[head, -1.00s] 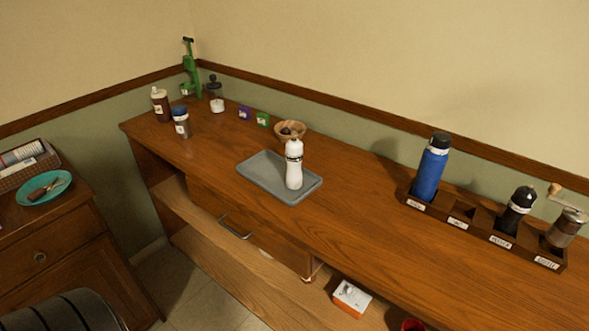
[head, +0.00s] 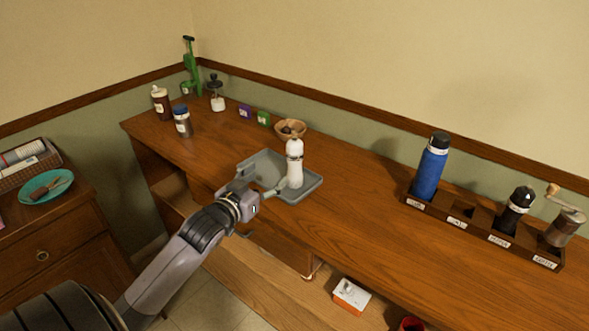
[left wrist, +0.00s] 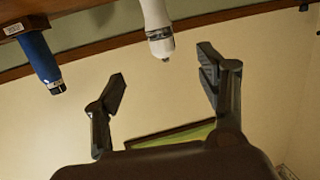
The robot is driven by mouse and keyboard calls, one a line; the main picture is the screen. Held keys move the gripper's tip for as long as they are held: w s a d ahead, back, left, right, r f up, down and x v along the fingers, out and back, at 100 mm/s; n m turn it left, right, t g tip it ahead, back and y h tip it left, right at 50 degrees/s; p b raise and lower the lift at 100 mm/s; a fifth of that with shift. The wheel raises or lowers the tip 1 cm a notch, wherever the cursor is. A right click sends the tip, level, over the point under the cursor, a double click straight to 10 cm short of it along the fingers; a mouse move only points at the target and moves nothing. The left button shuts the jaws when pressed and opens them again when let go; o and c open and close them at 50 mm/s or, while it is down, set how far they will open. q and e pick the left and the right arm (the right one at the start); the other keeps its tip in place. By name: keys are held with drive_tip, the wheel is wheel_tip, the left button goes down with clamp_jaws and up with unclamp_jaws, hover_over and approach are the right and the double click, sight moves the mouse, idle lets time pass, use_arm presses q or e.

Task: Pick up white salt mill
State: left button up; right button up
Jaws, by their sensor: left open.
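The white salt mill (head: 295,168) stands upright on the right part of a grey tray (head: 310,188) on the wooden counter. It also shows upside down at the top of the left wrist view (left wrist: 157,25), with a dark band around it. My left gripper (head: 264,180) is open and empty at the tray's front left, just left of the mill. In the left wrist view its two fingers (left wrist: 163,76) are spread, with the mill beyond the gap between them, not held. The right gripper is not in view.
A wooden bowl (head: 290,129) stands close behind the mill. A labelled rack (head: 476,232) at right holds a blue bottle (head: 430,172), a black mill (head: 514,212) and a coffee grinder (head: 562,229). Jars stand at the back left. The counter between tray and rack is clear.

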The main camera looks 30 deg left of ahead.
sight(292, 154)
use_arm(q)
drive_tip(key=w, duration=0.3)
drive_tip(key=w+a+f+p, duration=0.1)
drive_tip(key=w, duration=0.7)
drive_tip(key=shift+w+a+f+p, duration=0.15)
drive_tip(key=shift+f+p, duration=0.15)
drive_tip(key=shift+f, duration=0.1)
drive_tip(key=w, duration=0.2)
drive_tip(key=w+p, duration=0.1)
drive_tip(key=w, duration=0.1)
drive_tip(key=shift+w+a+f, duration=0.1)
drive_tip(key=shift+a+f, duration=0.2)
drive_tip(key=shift+w+f, duration=0.15)
drive_tip(key=shift+w, duration=0.4)
drive_tip(key=shift+a, duration=0.1)
clamp_jaws()
